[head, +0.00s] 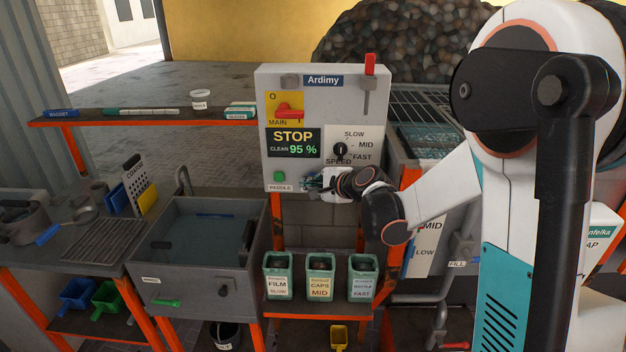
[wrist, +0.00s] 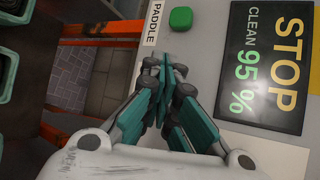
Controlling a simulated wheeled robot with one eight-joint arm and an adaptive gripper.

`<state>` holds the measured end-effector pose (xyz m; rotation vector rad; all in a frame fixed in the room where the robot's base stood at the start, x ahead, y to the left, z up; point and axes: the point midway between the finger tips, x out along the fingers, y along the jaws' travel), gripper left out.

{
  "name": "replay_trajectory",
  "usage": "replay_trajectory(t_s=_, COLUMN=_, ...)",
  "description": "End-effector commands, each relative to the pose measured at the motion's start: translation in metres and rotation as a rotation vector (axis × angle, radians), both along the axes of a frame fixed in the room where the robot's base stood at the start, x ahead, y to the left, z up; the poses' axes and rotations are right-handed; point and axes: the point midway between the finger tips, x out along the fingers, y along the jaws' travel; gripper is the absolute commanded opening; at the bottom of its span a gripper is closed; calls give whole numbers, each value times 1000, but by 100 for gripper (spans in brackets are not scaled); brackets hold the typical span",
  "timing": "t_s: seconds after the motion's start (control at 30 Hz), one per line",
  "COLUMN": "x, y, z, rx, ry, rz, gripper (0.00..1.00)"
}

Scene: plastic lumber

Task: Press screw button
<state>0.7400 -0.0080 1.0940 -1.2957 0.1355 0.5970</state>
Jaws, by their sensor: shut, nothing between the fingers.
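The grey control panel (head: 350,90) marked Ardimy stands at the centre of the head view. No button labelled screw can be made out; the panel's lower part behind my gripper is hidden. A green button (head: 279,176) sits above the PADDLE label at the panel's lower left. It also shows in the wrist view (wrist: 181,18), beyond my fingertips. My gripper (head: 308,183) is at the lower part of the panel, right of the green button. In the wrist view my gripper (wrist: 168,62) has its teal fingers together and empty, close to the panel. Contact cannot be told.
The display (head: 293,142) reads STOP, CLEAN 95 %. A speed knob (head: 340,149) and a red and yellow main switch (head: 285,110) are on the panel. Several labelled bins (head: 320,277) stand on a shelf below. A grey water basin (head: 200,240) is at the left.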

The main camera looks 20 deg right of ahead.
Motion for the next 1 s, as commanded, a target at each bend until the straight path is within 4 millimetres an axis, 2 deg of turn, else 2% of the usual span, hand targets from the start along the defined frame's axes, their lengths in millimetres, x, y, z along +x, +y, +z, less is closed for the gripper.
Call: replay_trajectory(t_s=1.0, x=10, y=-3, z=0, rx=0, ry=0, rz=0, gripper=0)
